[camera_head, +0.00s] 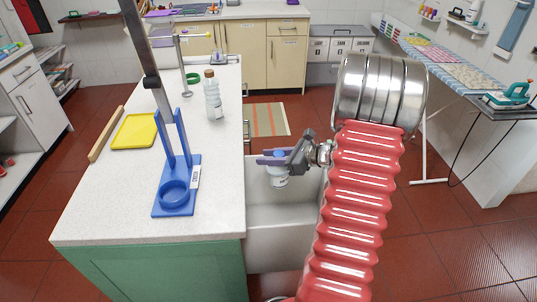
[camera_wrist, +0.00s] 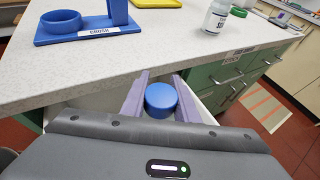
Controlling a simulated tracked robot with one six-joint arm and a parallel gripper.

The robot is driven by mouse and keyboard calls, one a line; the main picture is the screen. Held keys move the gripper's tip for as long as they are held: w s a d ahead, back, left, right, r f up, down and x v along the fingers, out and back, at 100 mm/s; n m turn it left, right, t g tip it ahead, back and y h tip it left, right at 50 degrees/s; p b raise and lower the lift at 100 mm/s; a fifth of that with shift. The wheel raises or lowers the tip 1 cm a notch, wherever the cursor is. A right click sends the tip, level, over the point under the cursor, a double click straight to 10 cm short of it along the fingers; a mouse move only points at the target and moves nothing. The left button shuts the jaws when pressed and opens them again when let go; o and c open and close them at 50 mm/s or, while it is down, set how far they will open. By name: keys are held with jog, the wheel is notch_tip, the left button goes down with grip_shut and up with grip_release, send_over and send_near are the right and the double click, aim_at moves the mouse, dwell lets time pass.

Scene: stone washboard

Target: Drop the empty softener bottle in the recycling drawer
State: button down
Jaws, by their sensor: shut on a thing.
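My gripper (camera_head: 268,160) is shut on a small white bottle (camera_head: 277,180) with a blue cap, seemingly the softener bottle. The blue cap (camera_wrist: 161,97) shows between the two purple fingers in the wrist view, where the bottle's body is hidden below. The bottle hangs roughly upright over an open, pale drawer (camera_head: 283,240) at the counter's right side. I cannot tell how far it reaches down into the drawer. The drawer's contents are not clear.
A blue stand marked CRUSH (camera_head: 176,205), a yellow tray (camera_head: 135,131) and a clear bottle with a brown cap (camera_head: 213,100) stand on the white counter (camera_head: 110,210). An ironing board (camera_head: 440,62) is at the right. Red floor lies between.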

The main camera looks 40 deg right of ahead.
jog(key=c, duration=1.3)
grip_release()
jog(key=shift+s+r, duration=0.1)
jog(key=v, duration=1.3)
jog(key=shift+s+d, duration=0.2)
